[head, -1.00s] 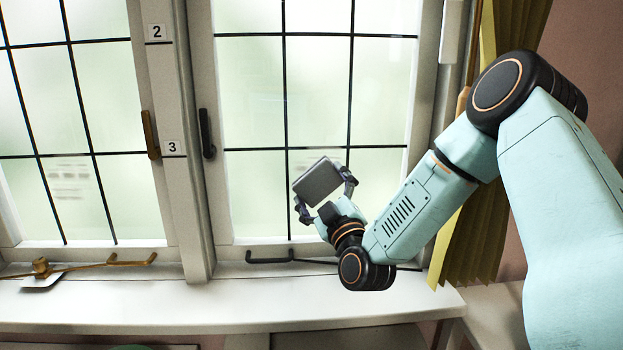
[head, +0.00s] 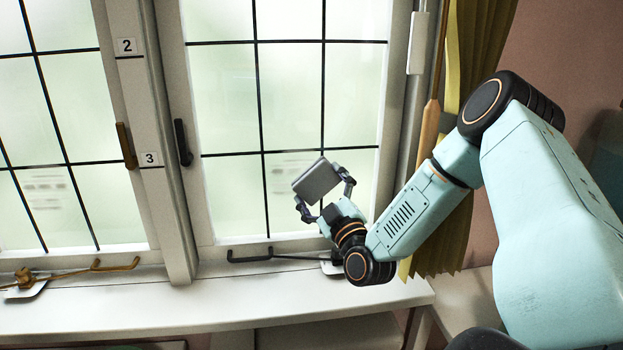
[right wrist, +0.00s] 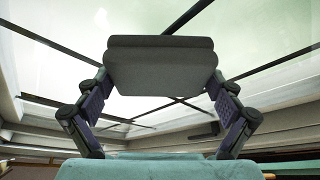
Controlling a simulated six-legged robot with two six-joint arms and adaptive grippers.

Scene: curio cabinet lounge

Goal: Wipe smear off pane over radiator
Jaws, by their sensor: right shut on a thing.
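My right gripper (head: 323,186) is shut on a flat grey pad (head: 316,179), one finger on each side. The pad is tilted in front of the lower panes of the right-hand window (head: 228,195); whether it touches the glass I cannot tell. In the right wrist view the pad (right wrist: 160,68) sits between both fingers, with glass and dark bars behind it. Faint greyish streaks (head: 285,165) show on a lower pane, partly behind the pad. Similar faint marks (head: 45,188) show on the left-hand window. My left gripper is not in view. I cannot make out a radiator for certain.
A white sill (head: 200,305) runs below the windows. A dark stay bar (head: 250,256) lies under the right window, a brass one (head: 100,265) under the left. A dark handle (head: 183,143) sticks out from the frame. An olive curtain (head: 450,230) hangs behind my right arm.

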